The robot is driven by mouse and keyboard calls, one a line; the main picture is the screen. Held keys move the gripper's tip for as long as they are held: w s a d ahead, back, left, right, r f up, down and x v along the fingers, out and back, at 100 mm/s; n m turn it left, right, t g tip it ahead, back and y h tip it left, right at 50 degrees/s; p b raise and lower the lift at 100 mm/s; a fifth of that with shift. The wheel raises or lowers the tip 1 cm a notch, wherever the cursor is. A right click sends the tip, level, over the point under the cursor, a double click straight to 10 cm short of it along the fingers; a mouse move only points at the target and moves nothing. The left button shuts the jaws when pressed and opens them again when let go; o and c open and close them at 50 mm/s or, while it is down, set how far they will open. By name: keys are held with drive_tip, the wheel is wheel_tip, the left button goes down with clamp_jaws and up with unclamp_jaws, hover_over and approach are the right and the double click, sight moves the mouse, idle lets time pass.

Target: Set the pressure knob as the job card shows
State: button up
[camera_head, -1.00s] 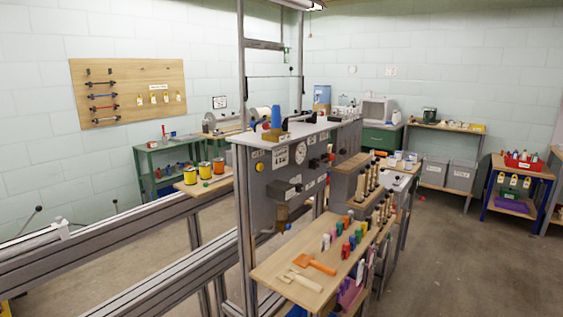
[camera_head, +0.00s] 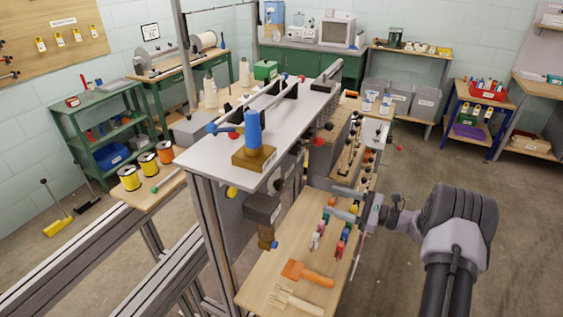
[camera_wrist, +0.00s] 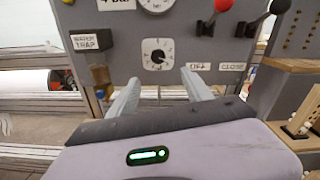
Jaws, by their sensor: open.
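The pressure knob (camera_wrist: 158,57) is a small black knob on a white square scale plate, on the grey panel in the wrist view. Its pointer is too small to read surely. Above it is a round white gauge (camera_wrist: 156,5), cut by the top edge. A white card (camera_wrist: 115,3) reading "4 bar" is partly cut off at upper left; I cannot tell if it is the job card. My gripper (camera_wrist: 160,88) is open and empty, its fingers below and to either side of the knob, apart from it. The gripper also shows in the head view (camera_head: 336,201), where the knob is hidden.
Red (camera_wrist: 222,6) and black levers (camera_wrist: 278,7) stick out right of the knob. A "water trap" label (camera_wrist: 86,39) is at left.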

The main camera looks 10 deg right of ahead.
sight(282, 185)
drive_tip(key=b+x, duration=0.3)
drive_tip(key=x, duration=1.4)
drive_tip(key=shift+s+a+f, duration=0.1)
drive_tip(key=shift+s+a, duration=0.05)
drive_tip(key=shift+s, duration=0.1)
